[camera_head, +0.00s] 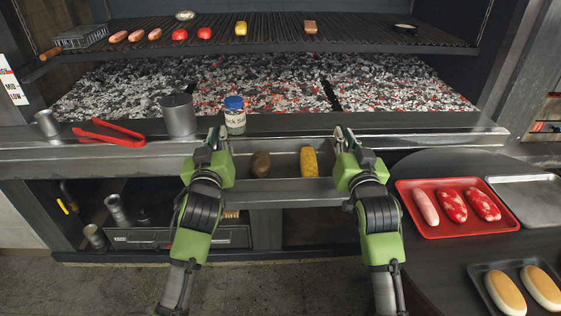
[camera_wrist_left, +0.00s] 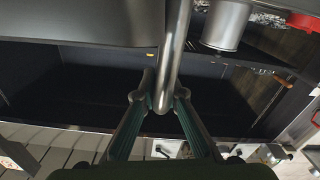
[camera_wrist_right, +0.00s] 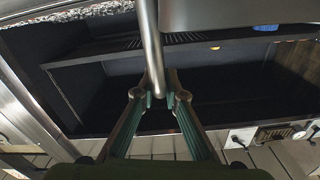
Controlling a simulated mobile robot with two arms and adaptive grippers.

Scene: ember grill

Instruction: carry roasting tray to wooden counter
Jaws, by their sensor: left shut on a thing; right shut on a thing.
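The grey metal roasting tray (camera_head: 283,191) is level in front of the grill's front ledge, with a brown potato (camera_head: 261,164) and a yellow corn cob (camera_head: 309,162) in it. My left gripper (camera_head: 221,140) is shut on the tray's left end handle, and my right gripper (camera_head: 343,138) is shut on the right end handle. The round handle bar shows between the fingers in the left wrist view (camera_wrist_left: 172,60) and in the right wrist view (camera_wrist_right: 152,45). I cannot pick out a wooden counter for certain in any view.
A blue-lidded jar (camera_head: 234,118), a metal canister (camera_head: 179,115) and red tongs (camera_head: 108,133) stand or lie on the ledge behind. A dark rounded table (camera_head: 430,170) at right holds a red tray (camera_head: 405,189) of sausages, an empty metal tray (camera_head: 532,201) and a bun tray (camera_head: 481,285).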

